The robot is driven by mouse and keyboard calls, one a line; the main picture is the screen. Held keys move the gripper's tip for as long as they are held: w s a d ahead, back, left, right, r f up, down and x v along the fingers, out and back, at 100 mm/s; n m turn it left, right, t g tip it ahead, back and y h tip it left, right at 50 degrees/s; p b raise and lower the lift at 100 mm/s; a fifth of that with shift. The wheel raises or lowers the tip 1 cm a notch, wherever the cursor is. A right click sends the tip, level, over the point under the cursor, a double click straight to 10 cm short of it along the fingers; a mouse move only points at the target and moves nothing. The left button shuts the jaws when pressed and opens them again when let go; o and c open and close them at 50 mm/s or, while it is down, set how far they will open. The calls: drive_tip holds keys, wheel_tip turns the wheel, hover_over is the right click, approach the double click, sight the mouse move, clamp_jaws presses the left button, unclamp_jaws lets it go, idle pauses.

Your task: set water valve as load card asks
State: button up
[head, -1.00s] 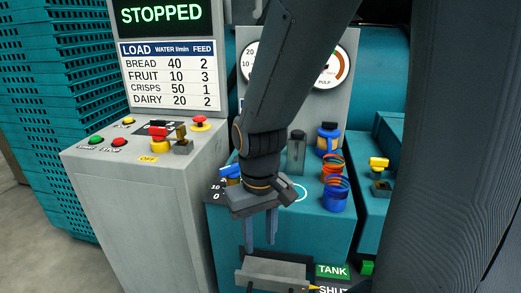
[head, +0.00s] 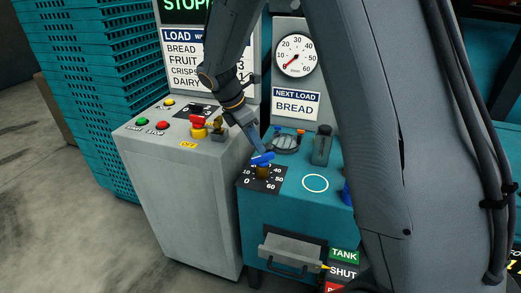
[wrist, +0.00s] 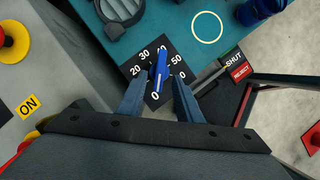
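The water valve is a blue handle (head: 262,159) on a brass stem over a black dial plate (head: 273,184) marked 0 to 60. In the wrist view the handle (wrist: 159,70) lies lengthwise near the 30–40 marks and 0; its pointing end is unclear. My gripper (head: 257,146) is just above it. In the wrist view my gripper (wrist: 158,103) is open, one finger on each side of the handle, with visible gaps. The load card (head: 297,104) reads NEXT LOAD BREAD. The load table (head: 184,65) is partly hidden by my arm. The round gauge (head: 294,55) has its needle near 0.
A grey console (head: 180,190) with red, green and yellow buttons stands left of the teal cabinet (head: 285,220). A dark knob (head: 322,146) and round lid (head: 286,142) stand behind the valve. TANK and SHUT signs (head: 343,262) are at lower right.

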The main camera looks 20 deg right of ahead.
sight(263, 158)
drive_tip(key=shift+p+x, duration=0.5)
drive_tip(key=shift+x, duration=2.2)
drive_tip(key=shift+a, duration=0.1)
clamp_jaws()
